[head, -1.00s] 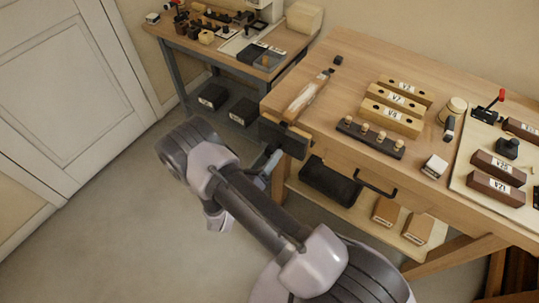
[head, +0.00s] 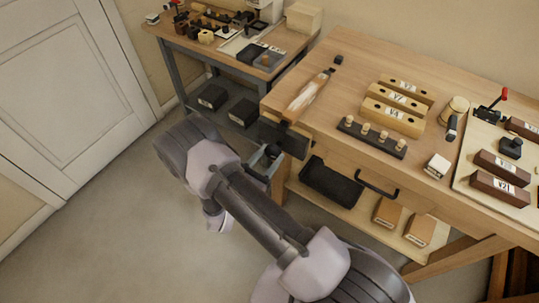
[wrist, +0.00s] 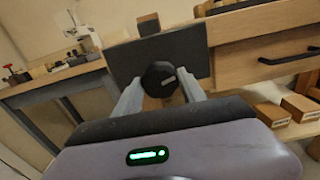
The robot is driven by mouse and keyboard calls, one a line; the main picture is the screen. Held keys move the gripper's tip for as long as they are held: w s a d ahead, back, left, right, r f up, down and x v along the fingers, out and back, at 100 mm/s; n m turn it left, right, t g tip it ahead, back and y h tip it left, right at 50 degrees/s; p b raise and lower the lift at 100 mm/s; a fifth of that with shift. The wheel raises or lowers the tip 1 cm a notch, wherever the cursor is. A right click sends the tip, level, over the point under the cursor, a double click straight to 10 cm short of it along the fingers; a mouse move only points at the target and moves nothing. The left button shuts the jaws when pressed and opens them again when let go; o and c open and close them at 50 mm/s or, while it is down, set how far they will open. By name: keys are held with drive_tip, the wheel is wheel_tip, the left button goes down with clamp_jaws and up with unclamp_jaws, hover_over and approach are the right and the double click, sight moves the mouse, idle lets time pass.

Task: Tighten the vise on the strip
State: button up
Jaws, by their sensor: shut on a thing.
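The vise (head: 284,137) is a dark plate-like jaw on the bench's front left corner; it also shows in the wrist view (wrist: 190,52). Its round black knob (wrist: 158,78) has a pale mark on its face. My gripper (wrist: 160,88) is shut on the knob, with a finger on each side. In the head view my gripper (head: 268,160) is in front of the vise, partly hidden by my arm. A small brown piece (wrist: 148,24) shows above the jaw; I cannot tell whether it is the strip.
A long pale piece (head: 308,92) lies on the bench behind the vise. V-marked blocks (head: 392,110) and a dark peg rack (head: 371,137) stand on the bench. A drawer handle (head: 377,184) sticks out right of the vise. A side table (head: 190,58) stands behind.

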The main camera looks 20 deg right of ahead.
drive_tip(key=m+b, duration=0.1)
drive_tip(key=m, duration=0.3)
drive_tip(key=o, duration=1.2)
drive_tip(key=v, duration=0.7)
